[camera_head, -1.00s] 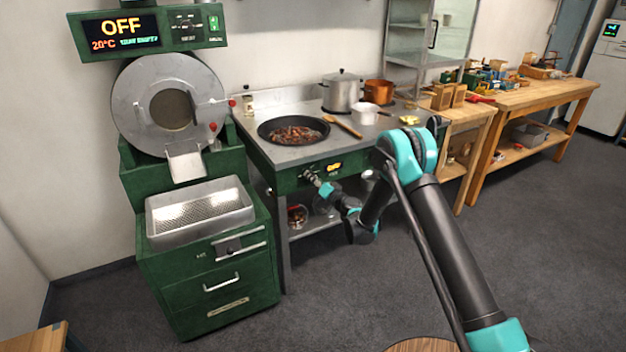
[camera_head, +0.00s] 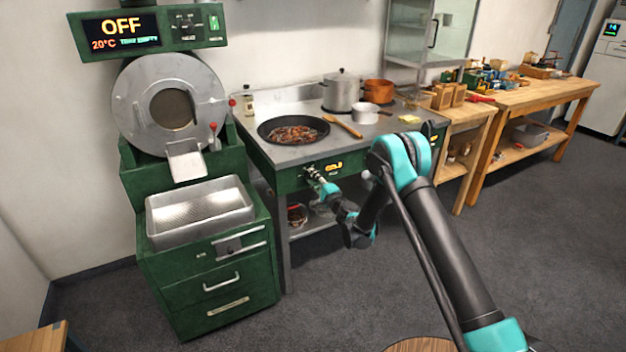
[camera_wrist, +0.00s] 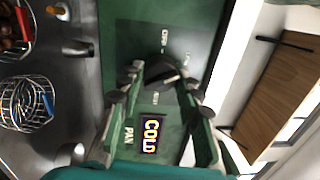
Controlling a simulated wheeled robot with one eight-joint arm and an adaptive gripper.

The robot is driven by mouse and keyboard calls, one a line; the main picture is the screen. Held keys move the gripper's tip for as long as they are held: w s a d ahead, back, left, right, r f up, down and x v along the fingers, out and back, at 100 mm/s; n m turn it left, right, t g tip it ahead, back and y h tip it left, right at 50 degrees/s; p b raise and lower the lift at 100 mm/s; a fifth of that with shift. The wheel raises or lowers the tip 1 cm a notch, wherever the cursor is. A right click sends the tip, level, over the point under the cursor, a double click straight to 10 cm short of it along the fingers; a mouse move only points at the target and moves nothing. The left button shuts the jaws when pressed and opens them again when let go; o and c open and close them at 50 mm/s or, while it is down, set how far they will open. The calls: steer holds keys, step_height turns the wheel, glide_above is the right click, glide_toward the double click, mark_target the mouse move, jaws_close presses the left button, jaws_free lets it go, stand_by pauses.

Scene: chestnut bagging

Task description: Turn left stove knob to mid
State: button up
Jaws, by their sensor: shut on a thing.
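The stove's green front panel (camera_head: 291,181) carries a dark knob (camera_wrist: 162,71) below the wide pan. In the wrist view, tilted sideways, the knob sits between the two fingers of my gripper (camera_wrist: 160,76), which is shut on it. Printed marks surround the knob, and the word PAN is beside it; its exact pointer angle is hard to read. A lit display (camera_wrist: 151,134) near it reads COLD. In the head view my gripper (camera_head: 312,173) is at the panel and hides the knob.
The pan (camera_head: 264,131) on the stove holds chestnuts. A wooden spoon (camera_head: 343,127), a steel pot (camera_head: 341,92) and a copper pot (camera_head: 378,91) are on the stovetop. A green roasting machine (camera_head: 160,185) stands to the left. Wire baskets (camera_wrist: 25,102) are on the shelf below.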

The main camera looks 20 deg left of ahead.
steer(key=m, duration=0.7)
steer(key=shift+s+f+t, duration=0.1)
steer(key=shift+t, duration=0.3)
steer(key=m+h, duration=0.1)
steer(key=m, duration=0.4)
steer(key=shift+m, duration=0.4)
steer(key=o, duration=1.2)
steer(key=shift+c, duration=0.2)
